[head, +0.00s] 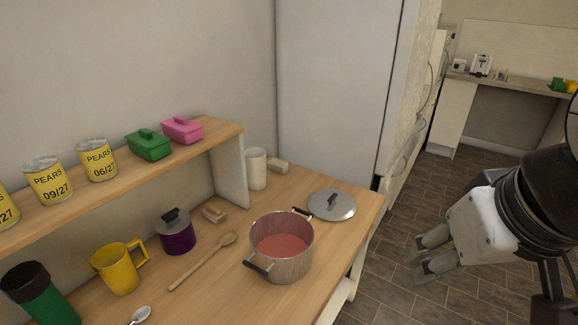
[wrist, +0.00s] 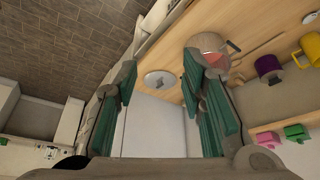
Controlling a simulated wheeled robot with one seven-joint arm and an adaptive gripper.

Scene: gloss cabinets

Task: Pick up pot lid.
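The pot lid (head: 332,205) is a round silver disc with a dark handle. It lies flat on the wooden counter, just behind and right of the pot (head: 282,247). The pot has a reddish inside and two dark handles. My gripper (head: 428,262) hangs over the floor to the right of the counter, apart from the lid and empty. In the wrist view the lid (wrist: 158,78) shows between the fingers of my gripper (wrist: 160,80), some distance beyond them. The fingers are spread wide apart.
A wooden spoon (head: 203,262), purple pot (head: 177,232) and yellow mug (head: 119,267) stand left of the pot. A shelf (head: 112,178) holds cans and small lidded dishes. A tall cabinet (head: 335,90) rises behind the counter.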

